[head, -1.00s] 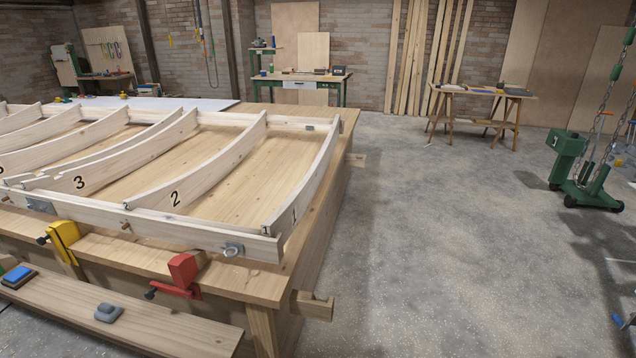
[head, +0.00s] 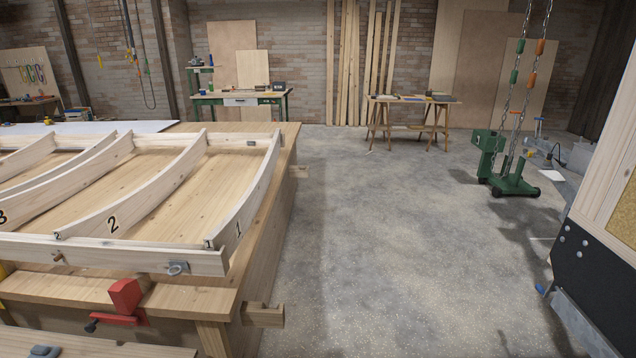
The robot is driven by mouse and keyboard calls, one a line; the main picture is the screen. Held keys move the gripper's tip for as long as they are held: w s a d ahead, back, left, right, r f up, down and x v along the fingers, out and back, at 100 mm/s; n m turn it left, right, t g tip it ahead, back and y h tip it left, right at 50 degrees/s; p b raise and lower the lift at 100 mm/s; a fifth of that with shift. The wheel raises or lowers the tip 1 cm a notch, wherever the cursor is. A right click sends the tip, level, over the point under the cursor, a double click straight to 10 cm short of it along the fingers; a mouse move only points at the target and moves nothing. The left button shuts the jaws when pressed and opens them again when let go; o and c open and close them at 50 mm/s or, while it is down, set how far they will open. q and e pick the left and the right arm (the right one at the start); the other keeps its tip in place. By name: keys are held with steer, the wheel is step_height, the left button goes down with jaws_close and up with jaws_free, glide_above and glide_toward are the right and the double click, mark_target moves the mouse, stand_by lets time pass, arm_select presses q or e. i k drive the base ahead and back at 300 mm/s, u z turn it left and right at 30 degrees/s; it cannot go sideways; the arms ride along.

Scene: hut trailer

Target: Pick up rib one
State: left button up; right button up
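Rib one (head: 245,208) is a curved pale wooden piece marked "1". It forms the right end of a wooden frame on the large workbench (head: 262,252). Its near end meets the frame's front rail (head: 110,256), and its far end meets the back rail. Rib two (head: 140,200), marked "2", stands to its left, with other ribs further left. Neither of my grippers shows in the head view.
A red clamp (head: 126,300) grips the bench's front edge, and a wooden bar end (head: 262,314) juts out at its right corner. The concrete floor (head: 380,240) right of the bench is clear. A green chain hoist base (head: 508,180) and a black-and-wood panel (head: 600,240) stand at right.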

mark_target(229, 232)
steer(key=z, duration=0.5)
steer(key=i, duration=2.95)
steer(key=u, duration=2.95)
steer(key=i, duration=0.3)
steer(key=u, duration=0.1)
